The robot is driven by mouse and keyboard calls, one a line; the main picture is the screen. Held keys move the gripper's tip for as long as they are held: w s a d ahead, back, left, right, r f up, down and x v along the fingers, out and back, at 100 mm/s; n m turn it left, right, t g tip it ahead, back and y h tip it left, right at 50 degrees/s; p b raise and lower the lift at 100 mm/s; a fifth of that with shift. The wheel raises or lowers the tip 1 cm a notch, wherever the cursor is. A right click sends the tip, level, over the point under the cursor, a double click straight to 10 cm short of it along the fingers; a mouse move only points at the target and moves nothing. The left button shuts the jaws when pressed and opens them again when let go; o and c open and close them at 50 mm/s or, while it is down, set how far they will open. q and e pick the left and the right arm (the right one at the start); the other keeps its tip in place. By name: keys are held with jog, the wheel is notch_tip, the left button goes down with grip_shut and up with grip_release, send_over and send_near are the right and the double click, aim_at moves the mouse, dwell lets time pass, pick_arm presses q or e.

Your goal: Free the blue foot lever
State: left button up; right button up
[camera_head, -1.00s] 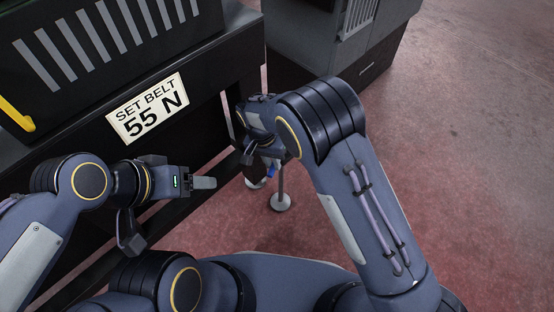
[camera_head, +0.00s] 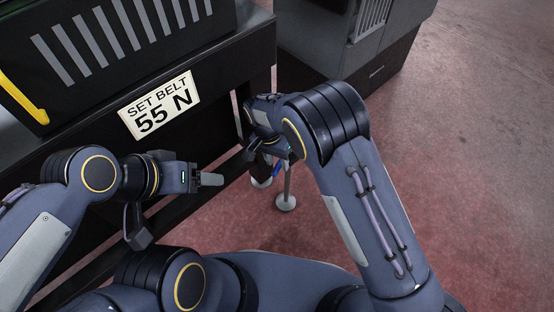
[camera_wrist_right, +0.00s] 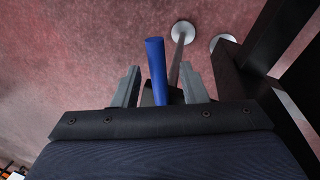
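The blue foot lever (camera_wrist_right: 156,72) is a blue bar that stands between the two grey fingers of my right gripper (camera_wrist_right: 160,68) in the right wrist view. The fingers are apart, with a gap visible on each side of the lever. Its lower end is hidden behind the gripper body. In the head view only a small blue piece of the lever (camera_head: 276,169) shows beside my right wrist, and the right fingers are mostly hidden there. My left gripper (camera_head: 210,179) is in front of the dark machine frame, away from the lever, and its fingers are seen edge-on.
A dark machine frame with a "SET BELT 55 N" sign (camera_head: 160,105) stands at the left, with a yellow handle (camera_head: 22,100). Round metal feet (camera_head: 286,203) on posts stand near the lever. A grey cabinet (camera_head: 345,45) is behind. The red floor at right is clear.

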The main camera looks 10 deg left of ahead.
notch_tip(320, 180, up, 8)
jog(key=a+p, duration=0.1)
jog(key=p, duration=0.1)
jog(key=shift+w+a+f, duration=0.15)
jog(key=shift+w+a, duration=0.05)
dwell(0.6)
